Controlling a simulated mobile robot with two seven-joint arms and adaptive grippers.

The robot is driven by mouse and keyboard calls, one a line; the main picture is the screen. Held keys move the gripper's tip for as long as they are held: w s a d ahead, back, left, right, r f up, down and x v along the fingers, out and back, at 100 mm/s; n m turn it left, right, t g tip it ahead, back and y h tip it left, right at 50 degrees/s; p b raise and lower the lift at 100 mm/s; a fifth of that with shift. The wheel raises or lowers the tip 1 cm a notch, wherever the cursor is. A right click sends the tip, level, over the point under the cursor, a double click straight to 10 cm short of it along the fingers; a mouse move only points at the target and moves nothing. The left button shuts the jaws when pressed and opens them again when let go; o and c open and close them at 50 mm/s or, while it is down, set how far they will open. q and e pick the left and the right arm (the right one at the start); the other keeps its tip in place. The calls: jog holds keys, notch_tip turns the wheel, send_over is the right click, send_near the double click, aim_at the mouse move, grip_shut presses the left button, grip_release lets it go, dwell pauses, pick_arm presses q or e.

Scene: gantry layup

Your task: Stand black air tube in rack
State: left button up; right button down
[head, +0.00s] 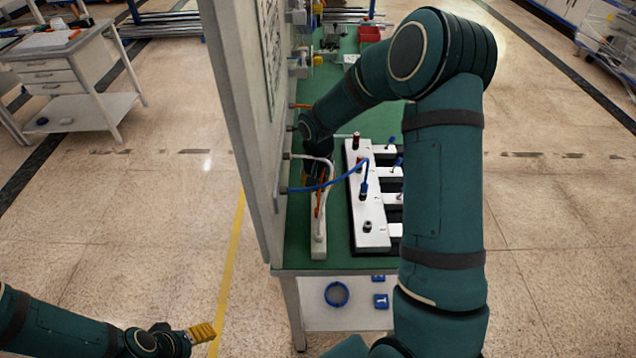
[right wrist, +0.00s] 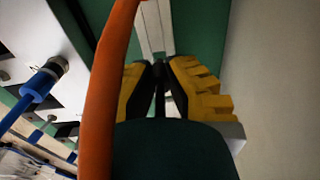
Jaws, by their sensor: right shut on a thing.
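My right gripper (right wrist: 160,70) is shut on a thin black piece, which looks like the black air tube (right wrist: 160,97); only a short length shows between the yellow fingers. Just beyond the fingertips is a pale grey slotted bar (right wrist: 153,28), which looks like the rack. In the head view this bar (head: 319,245) lies lengthwise on the green bench beside the upright panel. There, my right gripper is mostly hidden behind its own wrist and the tubes, above the bar's far part. I cannot tell whether the tube touches the bar. My left gripper (head: 202,332) is low at the left, away from the bench.
An orange tube (right wrist: 108,90) crosses close in front of the right wrist camera. A blue tube (head: 325,187) and a white tube (head: 312,157) arch near the bar. A white block with fittings (head: 373,235) stands to its right. The upright panel (head: 245,110) bounds the left.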

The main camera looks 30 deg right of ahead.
jog(key=shift+f+b, duration=0.8)
jog(key=shift+f, duration=0.3)
jog(key=c, duration=1.1)
grip_release()
jog(key=shift+o, duration=0.2)
notch_tip(320, 180, up, 12)
jog(key=shift+s+a+r, duration=0.1)
jog(key=shift+s, duration=0.05)
